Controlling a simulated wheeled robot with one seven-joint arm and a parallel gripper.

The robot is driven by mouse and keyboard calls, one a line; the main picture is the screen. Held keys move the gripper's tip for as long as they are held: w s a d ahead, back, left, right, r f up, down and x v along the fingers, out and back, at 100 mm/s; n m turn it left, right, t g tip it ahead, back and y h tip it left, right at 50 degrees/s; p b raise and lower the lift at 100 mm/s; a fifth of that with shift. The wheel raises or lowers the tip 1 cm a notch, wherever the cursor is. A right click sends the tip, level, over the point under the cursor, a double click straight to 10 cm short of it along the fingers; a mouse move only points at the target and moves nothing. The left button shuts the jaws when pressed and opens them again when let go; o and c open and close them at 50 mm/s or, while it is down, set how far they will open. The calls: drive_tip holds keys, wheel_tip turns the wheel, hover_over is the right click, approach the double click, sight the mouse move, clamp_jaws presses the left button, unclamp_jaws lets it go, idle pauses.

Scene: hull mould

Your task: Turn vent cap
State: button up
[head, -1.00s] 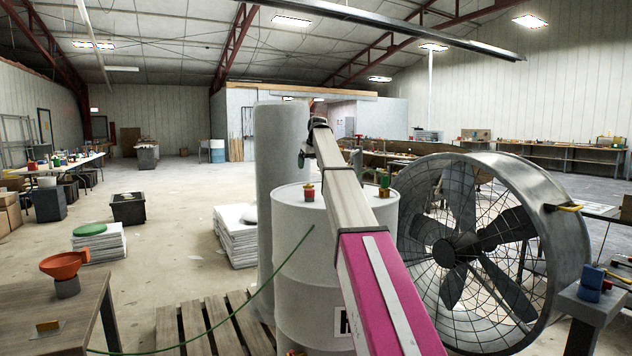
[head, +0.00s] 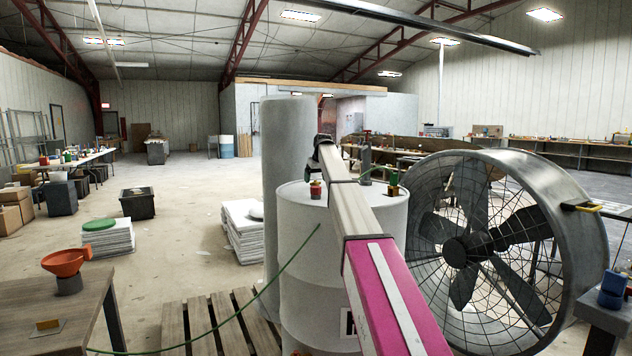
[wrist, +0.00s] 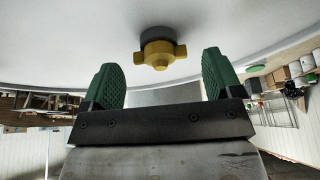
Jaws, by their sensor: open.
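In the wrist view a yellow winged cap (wrist: 162,54) sits on a dark round base (wrist: 156,33) on a pale surface, which looks like the drum top. My gripper (wrist: 170,75) is open, with a green pad on each side. The cap shows between and beyond the pad tips, with clear gaps to both. I cannot match the yellow cap surely in that view.
A large caged fan (head: 475,245) stands close right of the drum. A tall grey cylinder (head: 287,140) rises behind it. A green line (head: 250,300) runs across a wooden pallet (head: 205,320). A table with an orange funnel (head: 66,262) is at left.

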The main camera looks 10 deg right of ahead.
drive_tip(key=shift+w+a+f, duration=0.1)
drive_tip(key=shift+w+f, duration=0.1)
drive_tip(key=shift+f, duration=0.35)
drive_tip(key=c, duration=0.9)
drive_tip(key=m+h, duration=0.1)
drive_tip(key=m, duration=0.3)
drive_tip(key=shift+a+m+h, duration=0.15)
drive_tip(key=shift+m+h, duration=0.25)
drive_tip(key=m+h, duration=0.1)
drive_tip(key=m, duration=0.3)
drive_tip(key=shift+w+a+h, duration=0.1)
drive_tip(key=shift+h, duration=0.3)
drive_tip(key=m+g+h, duration=0.1)
drive_tip(key=m, duration=0.4)
drive_tip(key=shift+w+a, duration=0.1)
drive_tip(key=shift+m+g+h, duration=0.5)
drive_tip(key=shift+m+g, duration=0.4)
drive_tip(key=shift+m, duration=1.2)
